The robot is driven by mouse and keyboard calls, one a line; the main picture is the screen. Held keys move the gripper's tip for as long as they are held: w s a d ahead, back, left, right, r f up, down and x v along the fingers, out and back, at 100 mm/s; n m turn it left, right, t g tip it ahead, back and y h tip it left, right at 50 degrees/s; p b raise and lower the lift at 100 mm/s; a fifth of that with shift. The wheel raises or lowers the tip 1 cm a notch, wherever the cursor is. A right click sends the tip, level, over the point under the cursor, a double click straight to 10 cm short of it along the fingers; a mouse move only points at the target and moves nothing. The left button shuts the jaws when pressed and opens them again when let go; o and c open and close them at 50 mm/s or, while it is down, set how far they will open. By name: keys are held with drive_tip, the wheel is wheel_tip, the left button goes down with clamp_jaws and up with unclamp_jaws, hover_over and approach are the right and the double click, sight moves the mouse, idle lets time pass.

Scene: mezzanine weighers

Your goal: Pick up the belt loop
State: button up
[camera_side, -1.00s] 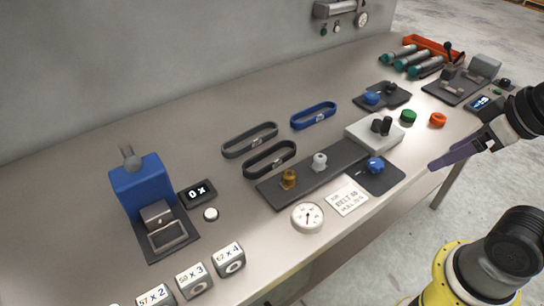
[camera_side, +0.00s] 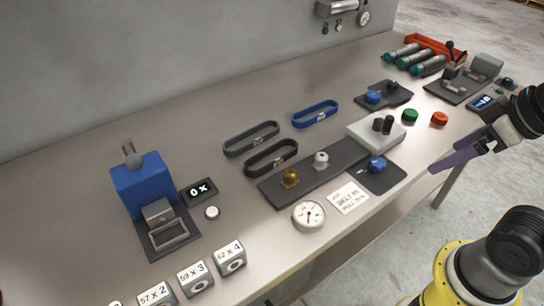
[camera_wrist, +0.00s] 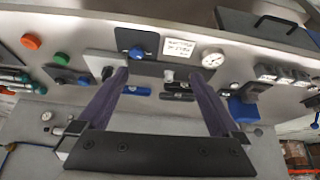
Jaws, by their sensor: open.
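Three belt loops lie flat on the bench in the side view: a dark grey loop (camera_side: 252,139), a black loop (camera_side: 271,158) nearer the front, and a blue loop (camera_side: 315,113) to the right. Each has a small pale clasp or tag. In the wrist view the blue loop (camera_wrist: 137,91) and the dark loops (camera_wrist: 178,86) show beyond the fingers, small and partly blurred. My gripper (camera_side: 436,167) has purple fingers and hangs at the right, near the bench's front edge, apart from all the loops. In the wrist view my gripper (camera_wrist: 160,73) is open and empty.
A dark plate (camera_side: 330,174) with brass and white knobs and a grey block lies in front of the loops. A dial (camera_side: 309,216) and card (camera_side: 348,197) sit at the front edge. A blue press-like device (camera_side: 142,183) stands left. The bench behind the loops is clear.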

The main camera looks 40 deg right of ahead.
drive_tip(key=w+r+n, duration=0.9)
drive_tip(key=r, duration=0.1)
drive_tip(key=n+g, duration=0.6)
drive_tip(key=n, duration=0.3)
hover_over(273, 159)
wheel_tip(273, 159, down, 17)
drive_tip(key=f, duration=0.6)
drive_tip(key=shift+s+f, duration=0.3)
drive_tip(key=shift+s, duration=0.1)
drive_tip(key=shift+w+f, duration=0.2)
drive_tip(key=shift+f, duration=1.35)
drive_tip(key=shift+w+f, duration=0.15)
drive_tip(key=shift+f, duration=1.4)
drive_tip(key=c, duration=1.4)
